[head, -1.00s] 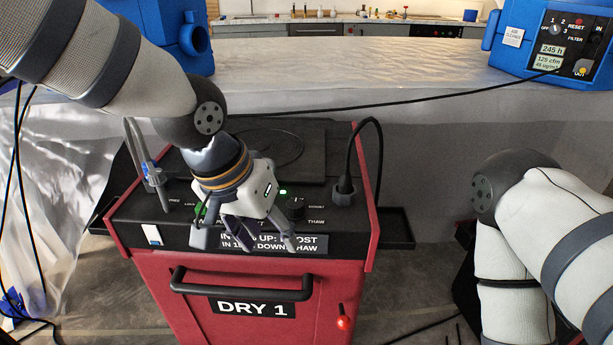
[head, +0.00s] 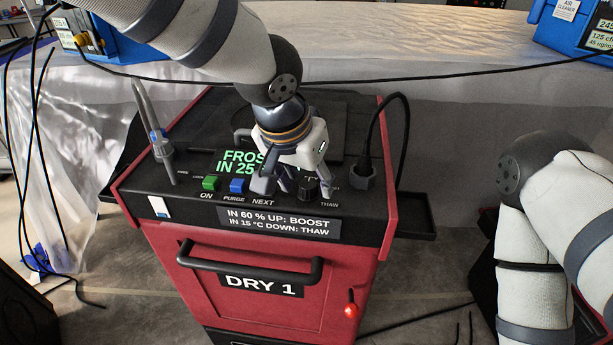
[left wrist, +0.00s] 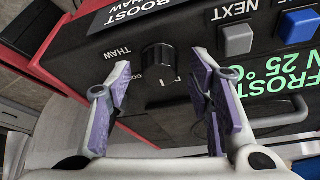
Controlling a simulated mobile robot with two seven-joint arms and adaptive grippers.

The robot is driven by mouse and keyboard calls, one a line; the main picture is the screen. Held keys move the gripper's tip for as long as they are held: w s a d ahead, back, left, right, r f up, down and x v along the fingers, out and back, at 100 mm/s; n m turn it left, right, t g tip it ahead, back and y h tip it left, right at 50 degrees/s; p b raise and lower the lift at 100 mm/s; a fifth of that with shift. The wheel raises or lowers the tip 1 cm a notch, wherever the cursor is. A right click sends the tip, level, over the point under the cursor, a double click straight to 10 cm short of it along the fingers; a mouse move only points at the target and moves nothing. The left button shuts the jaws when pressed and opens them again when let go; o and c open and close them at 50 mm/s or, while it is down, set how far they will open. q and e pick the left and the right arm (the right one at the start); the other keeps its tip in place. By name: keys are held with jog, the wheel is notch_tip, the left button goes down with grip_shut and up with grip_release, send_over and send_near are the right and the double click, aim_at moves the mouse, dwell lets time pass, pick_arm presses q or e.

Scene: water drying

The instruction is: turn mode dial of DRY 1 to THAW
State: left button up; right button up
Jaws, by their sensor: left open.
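The red DRY 1 machine (head: 262,283) stands in front of me with a black sloped control panel. Its black mode dial (head: 308,188) is at the panel's right side, with THAW printed to its lower right. The dial also shows in the left wrist view (left wrist: 157,60), with THAW to its left; I cannot tell its setting. My left gripper (head: 287,190) is open over the panel beside the dial in the head view. In the left wrist view its purple-padded fingers (left wrist: 160,85) are apart, one on each side of the dial, with no clear contact. My right gripper is out of view.
A green ON button (head: 210,183) and a blue PURGE button (head: 237,186) sit left of the gripper, with a grey NEXT button near it. A black plug and cable (head: 362,177) rise right of the dial. A metal pipe (head: 160,145) stands at left.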

pick_arm(q)
jog(key=shift+r, duration=0.1)
jog(key=shift+c, duration=0.2)
grip_shut()
